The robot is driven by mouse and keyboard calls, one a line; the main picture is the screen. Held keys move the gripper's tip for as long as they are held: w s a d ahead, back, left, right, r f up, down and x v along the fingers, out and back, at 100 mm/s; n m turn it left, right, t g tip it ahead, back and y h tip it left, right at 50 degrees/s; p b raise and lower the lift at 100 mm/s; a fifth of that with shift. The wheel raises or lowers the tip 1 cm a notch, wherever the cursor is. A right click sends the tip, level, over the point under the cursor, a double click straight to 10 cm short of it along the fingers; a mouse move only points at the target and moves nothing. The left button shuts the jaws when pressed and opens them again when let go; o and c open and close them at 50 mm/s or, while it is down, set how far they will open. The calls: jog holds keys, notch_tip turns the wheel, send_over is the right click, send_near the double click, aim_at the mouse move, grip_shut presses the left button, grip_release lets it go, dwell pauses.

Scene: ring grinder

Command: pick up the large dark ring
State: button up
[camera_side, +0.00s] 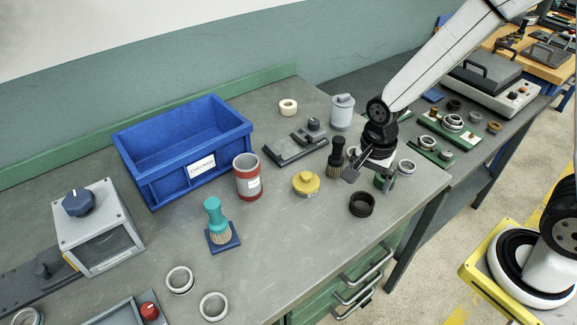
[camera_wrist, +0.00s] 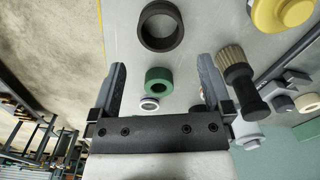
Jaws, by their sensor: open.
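The large dark ring (camera_side: 361,211) lies flat on the grey bench near its right front edge in the side view. In the wrist view the dark ring (camera_wrist: 160,47) is at the top, beyond my fingertips. My gripper (camera_side: 366,178) is open and empty, above the bench and behind the ring in the side view. In the wrist view my gripper (camera_wrist: 161,66) has its two fingers spread, with a green ring (camera_wrist: 158,89) and a small pale ring (camera_wrist: 149,107) showing between them.
A dark-handled brush (camera_side: 337,152) stands close to my gripper, and a yellow-topped part (camera_side: 306,183) is left of the dark ring. A blue bin (camera_side: 155,188), a red can (camera_side: 247,182) and a grey canister (camera_side: 342,113) stand farther off. Bare bench lies in front of the ring.

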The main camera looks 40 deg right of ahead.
aim_at(363, 200)
jog(key=shift+f, duration=1.15)
jog(key=shift+f, duration=0.1)
jog(key=shift+a+f, duration=0.1)
jog(key=shift+f, duration=2.4)
jog(key=c, duration=1.2)
jog(key=shift+r, duration=0.15)
notch_tip(363, 200, up, 10)
